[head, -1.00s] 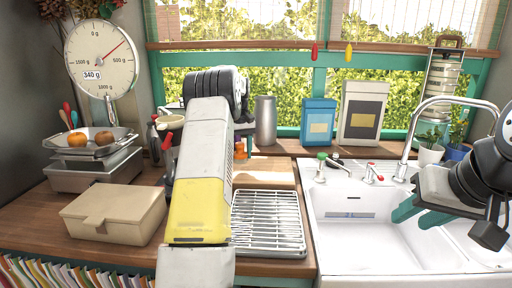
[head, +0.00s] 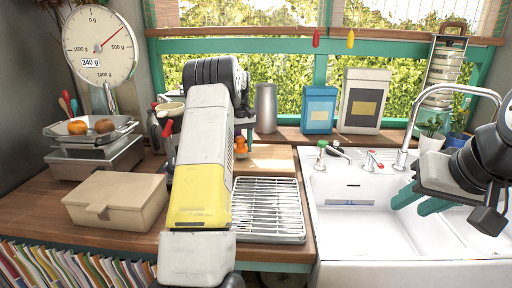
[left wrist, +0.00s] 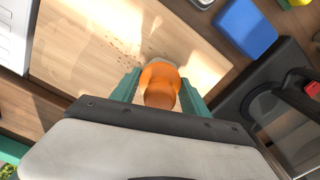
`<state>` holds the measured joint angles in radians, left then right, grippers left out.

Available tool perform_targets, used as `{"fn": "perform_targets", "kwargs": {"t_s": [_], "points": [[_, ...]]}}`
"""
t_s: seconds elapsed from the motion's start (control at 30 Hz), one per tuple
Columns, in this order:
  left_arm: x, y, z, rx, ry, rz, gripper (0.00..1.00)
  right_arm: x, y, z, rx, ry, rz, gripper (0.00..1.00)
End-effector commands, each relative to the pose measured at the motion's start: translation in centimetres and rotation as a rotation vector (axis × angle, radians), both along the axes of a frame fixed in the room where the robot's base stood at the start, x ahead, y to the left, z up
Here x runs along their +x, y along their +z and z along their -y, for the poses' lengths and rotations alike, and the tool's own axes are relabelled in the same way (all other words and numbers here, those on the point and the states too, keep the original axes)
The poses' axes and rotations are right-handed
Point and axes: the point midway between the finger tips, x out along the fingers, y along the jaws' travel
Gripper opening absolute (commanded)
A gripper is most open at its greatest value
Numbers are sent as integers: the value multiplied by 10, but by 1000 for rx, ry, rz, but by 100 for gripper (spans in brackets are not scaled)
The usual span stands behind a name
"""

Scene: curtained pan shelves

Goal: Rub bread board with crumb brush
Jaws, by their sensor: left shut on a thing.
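The bread board (head: 272,157) is a pale wooden slab on the counter behind the wire rack; my left arm hides part of it. In the left wrist view the board (left wrist: 80,50) fills the upper left, with small dark crumbs on it. The crumb brush (left wrist: 160,80) has an orange handle, and a pale end shows beyond it, over the board. My left gripper (left wrist: 160,94) is shut on the handle. I cannot tell whether the bristles touch the board. In the head view the brush (head: 240,148) shows beside my arm. My right gripper (head: 420,200) is open and empty over the sink.
A wire rack (head: 268,210) lies in front of the board. A beige box (head: 115,203) and a scale (head: 98,150) stand on the left. The white sink (head: 355,225) is on the right. A steel cylinder (head: 265,108) stands behind the board. A blue block (left wrist: 245,28) lies near it.

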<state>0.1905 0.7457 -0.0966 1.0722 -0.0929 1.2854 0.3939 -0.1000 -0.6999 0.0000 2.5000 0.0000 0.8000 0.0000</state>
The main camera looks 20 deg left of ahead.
Motion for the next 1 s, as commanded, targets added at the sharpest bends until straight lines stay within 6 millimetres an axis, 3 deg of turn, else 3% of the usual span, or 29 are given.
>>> {"fn": "perform_targets", "kwargs": {"t_s": [1.0], "points": [[0, -19, 0, 0, 0, 0, 21, 0, 0, 0, 0, 0, 0, 36]]}}
